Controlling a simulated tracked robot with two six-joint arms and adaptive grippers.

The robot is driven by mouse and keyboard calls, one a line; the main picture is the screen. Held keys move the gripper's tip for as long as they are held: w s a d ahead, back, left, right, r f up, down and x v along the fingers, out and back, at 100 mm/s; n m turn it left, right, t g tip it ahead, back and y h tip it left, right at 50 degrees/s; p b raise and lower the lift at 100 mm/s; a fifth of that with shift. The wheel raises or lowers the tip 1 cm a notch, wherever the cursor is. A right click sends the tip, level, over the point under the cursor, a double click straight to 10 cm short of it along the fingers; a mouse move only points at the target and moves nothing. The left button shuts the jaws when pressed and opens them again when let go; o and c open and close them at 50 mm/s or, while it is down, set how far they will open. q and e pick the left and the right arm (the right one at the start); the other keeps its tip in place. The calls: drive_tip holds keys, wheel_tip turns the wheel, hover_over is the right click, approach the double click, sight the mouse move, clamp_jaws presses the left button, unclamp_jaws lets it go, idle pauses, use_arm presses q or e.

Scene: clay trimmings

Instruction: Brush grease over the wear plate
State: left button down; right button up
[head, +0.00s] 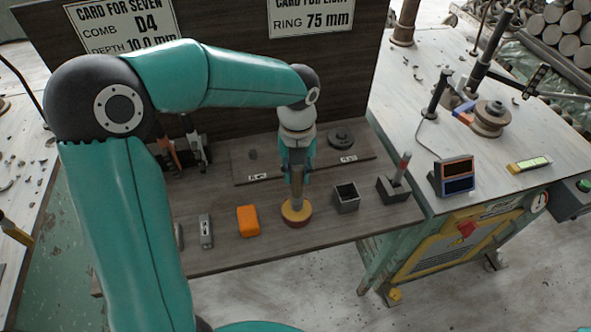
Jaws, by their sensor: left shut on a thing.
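My left gripper (297,163) points down over the bench and is shut on a brown, upright, handle-like thing (297,190), probably the brush. Its lower end meets or stands just above a round tin (291,218) with a yellow top, probably the grease. Whether it dips in, I cannot tell. A dark round disc (341,137) lies on a raised board (245,175) behind, with a small label in front; I cannot tell if it is the wear plate. A second label and a small dark spot are left of it. My right gripper is not in view.
An orange block (248,220) and a grey tool (206,232) lie left of the tin. An open square box (346,197) and a dark block with a red-tipped upright piece (394,188) stand right. A dark panel with cards (225,85) rises behind.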

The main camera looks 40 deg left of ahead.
use_arm(q)
drive_tip(key=shift+f+b, duration=0.3)
drive_tip(key=shift+f, duration=0.15)
idle(0.5)
drive_tip(key=shift+f, duration=0.1)
idle(0.9)
wheel_tip(320, 180, up, 7)
drive_tip(key=p, duration=0.6)
drive_tip(key=shift+p, duration=0.35)
idle(0.5)
